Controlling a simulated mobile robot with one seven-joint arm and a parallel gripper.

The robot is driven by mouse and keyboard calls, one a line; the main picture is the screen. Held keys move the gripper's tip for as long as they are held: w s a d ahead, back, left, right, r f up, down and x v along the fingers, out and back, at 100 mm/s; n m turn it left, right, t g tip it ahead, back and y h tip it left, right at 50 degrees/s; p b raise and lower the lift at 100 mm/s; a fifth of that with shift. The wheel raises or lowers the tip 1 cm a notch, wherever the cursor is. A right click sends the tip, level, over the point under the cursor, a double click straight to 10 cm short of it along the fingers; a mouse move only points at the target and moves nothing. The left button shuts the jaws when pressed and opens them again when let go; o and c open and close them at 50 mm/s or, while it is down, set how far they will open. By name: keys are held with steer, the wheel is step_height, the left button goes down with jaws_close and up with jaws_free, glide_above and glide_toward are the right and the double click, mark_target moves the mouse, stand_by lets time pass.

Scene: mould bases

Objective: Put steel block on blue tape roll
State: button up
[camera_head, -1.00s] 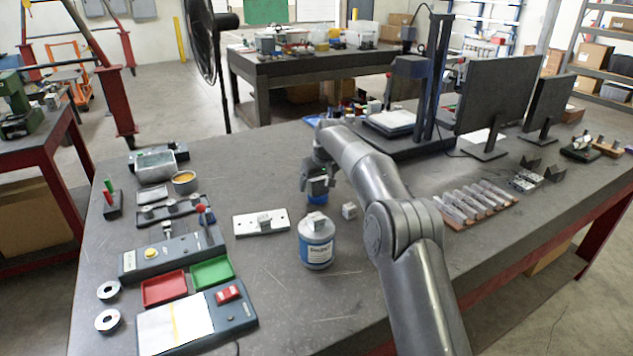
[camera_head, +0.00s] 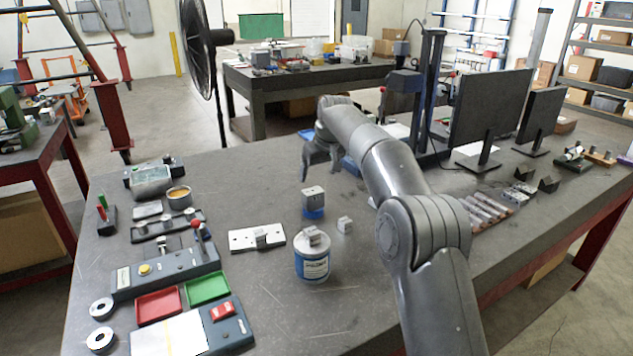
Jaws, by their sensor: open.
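A steel block (camera_head: 313,195) rests on top of the blue tape roll (camera_head: 313,213), which lies on the dark workbench behind the blue-and-white jar. Only the lower edge of the roll shows beneath the block. My gripper (camera_head: 319,174) is open and empty, above and behind the block, with a gap between its fingers and the block.
The jar (camera_head: 312,264) stands in front with a small metal piece on its lid. A small metal cube (camera_head: 345,225) lies to the right of the roll. A white plate (camera_head: 243,240) lies to the left. Monitors (camera_head: 492,118) stand at the right.

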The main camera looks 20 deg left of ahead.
steer(key=s+d+r+m+t+h, duration=0.1)
steer(key=s+d+r, duration=0.3)
steer(key=s+d, duration=0.3)
steer(key=s+d+r+m, duration=0.2)
steer(key=s+d+r, duration=0.25)
steer(key=d, duration=0.35)
steer(key=s+d+r+m+t+h, duration=0.1)
steer(key=s+d+r, duration=0.3)
steer(key=s+d, duration=0.35)
steer(key=s+d+f+m, duration=0.1)
steer(key=s+d+f, duration=0.3)
steer(key=s, duration=0.5)
steer(key=s+d+f+m, duration=0.2)
steer(key=s+d+f, duration=0.2)
steer(key=s, duration=0.5)
steer(key=s+d+f+m+h, duration=0.1)
steer(key=s+d+f, duration=0.3)
steer(key=s+d, duration=0.4)
steer(key=shift+s+f+m, duration=0.15)
steer(key=shift+s+m, duration=0.35)
steer(key=shift+s, duration=0.1)
